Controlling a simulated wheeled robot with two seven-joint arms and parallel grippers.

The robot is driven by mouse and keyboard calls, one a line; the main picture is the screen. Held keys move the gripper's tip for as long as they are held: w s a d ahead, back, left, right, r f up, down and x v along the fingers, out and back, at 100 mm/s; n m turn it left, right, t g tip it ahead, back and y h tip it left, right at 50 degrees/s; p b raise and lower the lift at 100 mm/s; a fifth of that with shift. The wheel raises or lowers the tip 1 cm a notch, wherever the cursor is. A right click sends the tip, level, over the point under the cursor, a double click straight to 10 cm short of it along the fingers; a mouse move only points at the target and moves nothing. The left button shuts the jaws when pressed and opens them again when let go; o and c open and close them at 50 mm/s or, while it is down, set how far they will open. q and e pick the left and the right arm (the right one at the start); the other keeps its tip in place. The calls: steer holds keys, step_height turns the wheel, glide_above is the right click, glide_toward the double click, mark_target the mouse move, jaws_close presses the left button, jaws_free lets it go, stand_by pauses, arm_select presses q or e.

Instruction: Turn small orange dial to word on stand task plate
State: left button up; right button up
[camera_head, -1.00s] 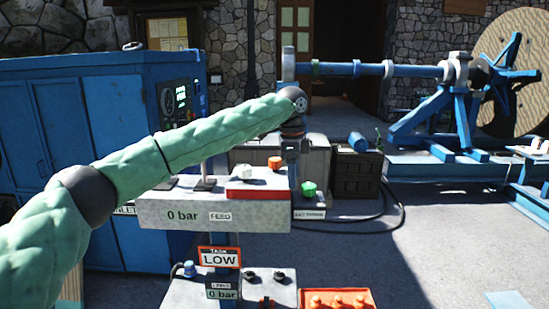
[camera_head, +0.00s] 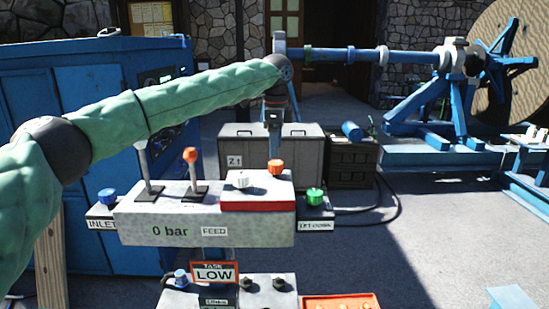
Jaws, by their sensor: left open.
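The small orange dial (camera_head: 275,166) sits at the back right of the grey stand, on the red-edged block. The task plate (camera_head: 215,272) on the front of the stand reads "LOW". My left gripper (camera_head: 274,148) points down just above the orange dial and lines up with it in the camera_head view. It is open; whether its fingers are around the dial or behind it cannot be told. A white dial (camera_head: 241,180) is on the same block, left of the orange one. The orange dial's markings are too small to read. My right gripper is not in view.
A green knob (camera_head: 314,196) is at the stand's right end and a blue knob (camera_head: 106,196) at its left. Two levers rise from the stand, one with an orange knob (camera_head: 189,155). A grey crate (camera_head: 225,146) stands behind. Free ground lies to the right.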

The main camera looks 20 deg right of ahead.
mark_target(275, 162)
arm_select(q)
steer(key=f, duration=0.1)
steer(key=f+p, duration=0.1)
steer(key=f, duration=0.2)
steer(key=shift+w+f, duration=0.3)
steer(key=shift+f, duration=0.05)
steer(key=shift+s+f+p, duration=0.2)
steer(key=shift+f+p, duration=0.1)
steer(key=shift+f, duration=0.15)
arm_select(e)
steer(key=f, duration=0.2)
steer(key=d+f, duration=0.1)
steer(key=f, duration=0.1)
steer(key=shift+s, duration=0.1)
arm_select(q)
steer(key=shift+f, duration=0.1)
steer(key=c, duration=1)
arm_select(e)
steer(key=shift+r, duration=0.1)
